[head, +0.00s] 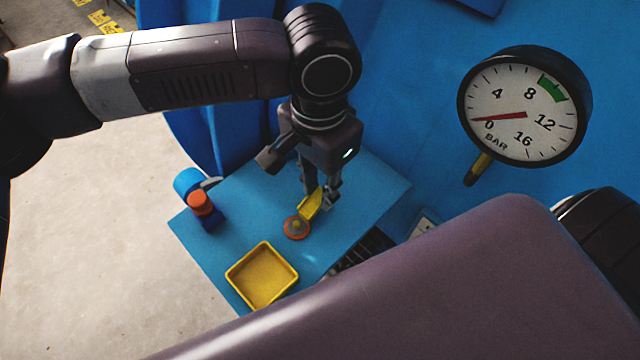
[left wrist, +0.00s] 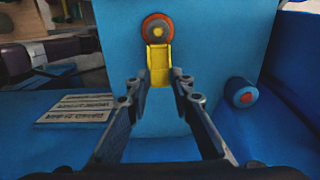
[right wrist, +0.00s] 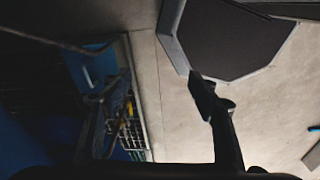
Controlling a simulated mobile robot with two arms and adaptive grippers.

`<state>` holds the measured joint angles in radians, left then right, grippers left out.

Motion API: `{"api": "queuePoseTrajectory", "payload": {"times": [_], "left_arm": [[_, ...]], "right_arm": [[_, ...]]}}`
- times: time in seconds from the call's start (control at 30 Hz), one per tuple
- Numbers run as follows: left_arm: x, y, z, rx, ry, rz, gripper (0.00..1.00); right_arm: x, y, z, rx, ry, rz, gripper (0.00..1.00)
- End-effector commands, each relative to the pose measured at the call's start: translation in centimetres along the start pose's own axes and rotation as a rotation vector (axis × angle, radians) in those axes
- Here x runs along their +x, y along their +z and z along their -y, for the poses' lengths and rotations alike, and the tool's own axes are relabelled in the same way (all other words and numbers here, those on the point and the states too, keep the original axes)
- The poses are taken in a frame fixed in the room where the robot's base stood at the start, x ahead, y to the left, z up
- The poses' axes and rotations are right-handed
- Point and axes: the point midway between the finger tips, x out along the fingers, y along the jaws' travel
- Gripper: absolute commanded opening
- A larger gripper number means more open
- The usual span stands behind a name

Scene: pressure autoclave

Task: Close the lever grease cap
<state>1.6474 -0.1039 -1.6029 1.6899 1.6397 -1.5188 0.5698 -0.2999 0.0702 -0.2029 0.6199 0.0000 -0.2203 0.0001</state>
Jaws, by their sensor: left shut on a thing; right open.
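The lever grease cap is a yellow flap (head: 311,204) beside an orange round fitting (head: 296,228) with a yellowish centre, on the blue shelf. The flap stands raised at a tilt, so the fitting is uncovered. In the left wrist view the yellow flap (left wrist: 158,68) reaches from the orange fitting (left wrist: 147,23) down between the fingertips. My left gripper (head: 321,194) comes from above and is shut on the flap; it also shows in the left wrist view (left wrist: 160,88). My right gripper (right wrist: 155,95) is open and empty in the right wrist view, away from the cap.
A yellow tray (head: 233,277) lies on the shelf (head: 365,190) in front of the fitting. An orange-topped knob (head: 200,203) stands at the shelf's left edge. A pressure gauge (head: 522,105) juts out at the right. My right arm covers the lower right of the head view.

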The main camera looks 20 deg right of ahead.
Motion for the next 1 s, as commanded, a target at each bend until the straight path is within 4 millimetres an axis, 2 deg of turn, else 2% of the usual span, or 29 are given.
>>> {"api": "queuePoseTrajectory", "payload": {"times": [0.37,0.7,1.0], "left_arm": [[-0.4,0.8,0.1,0.001,0.002,-0.171,0.00],[-1.0,2.0,0.1,0.000,0.000,-0.427,0.00],[-1.5,2.8,0.1,0.000,-0.001,-0.577,0.00]], "right_arm": [[1.5,0.4,-1.2,-0.004,0.013,0.003,0.55],[4.4,0.6,-1.2,-0.001,0.014,0.002,0.55],[6.3,0.8,-1.0,0.000,0.012,0.002,0.55]]}}
